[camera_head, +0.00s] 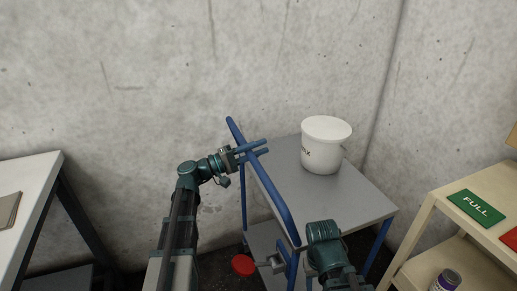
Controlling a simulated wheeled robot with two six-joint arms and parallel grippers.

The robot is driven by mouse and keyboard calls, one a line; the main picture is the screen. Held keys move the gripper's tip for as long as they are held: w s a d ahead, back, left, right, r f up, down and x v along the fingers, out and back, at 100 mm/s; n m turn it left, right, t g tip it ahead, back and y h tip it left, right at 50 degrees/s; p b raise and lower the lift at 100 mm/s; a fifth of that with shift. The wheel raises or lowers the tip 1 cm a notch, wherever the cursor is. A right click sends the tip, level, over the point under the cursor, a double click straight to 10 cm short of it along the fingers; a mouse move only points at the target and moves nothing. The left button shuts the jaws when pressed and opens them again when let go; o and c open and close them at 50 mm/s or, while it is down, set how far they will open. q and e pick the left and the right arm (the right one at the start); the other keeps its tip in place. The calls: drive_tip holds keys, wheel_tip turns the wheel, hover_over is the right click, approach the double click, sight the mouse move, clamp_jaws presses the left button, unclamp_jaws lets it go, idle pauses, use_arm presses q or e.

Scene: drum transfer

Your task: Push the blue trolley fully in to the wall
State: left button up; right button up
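The blue trolley has a grey top (335,202), blue legs and a blue handle bar (272,197) along its left side. It stands near the concrete wall; I cannot tell the gap behind it. A white lidded bucket (321,158) stands upright on the top, towards the back. My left gripper (267,146) is at the upper part of the handle bar. Its two fingers are apart and reach across the bar; I cannot tell whether they touch it. My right arm comes up in front of the trolley's near corner, and its fingers cannot be made out clearly.
A white-topped table (30,185) stands at the left. A cream shelf unit (427,217) stands close on the right, with a green FULL sign (476,206) and a purple-labelled container (446,281). A red round object (243,265) lies low beside the trolley.

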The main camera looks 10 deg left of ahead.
use_arm(q)
clamp_jaws()
idle(0.9)
drive_tip(key=f+x, duration=0.2)
drive_tip(key=x, duration=1.2)
drive_tip(key=f+x, duration=0.3)
drive_tip(key=x, duration=1.1)
drive_tip(key=w+d+f+x, duration=0.1)
drive_tip(key=f+x, duration=0.2)
drive_tip(key=x, duration=1.1)
drive_tip(key=shift+w+d, duration=0.1)
drive_tip(key=o, duration=0.7)
unclamp_jaws()
drive_tip(key=shift+d, duration=0.15)
drive_tip(key=shift+o, duration=0.3)
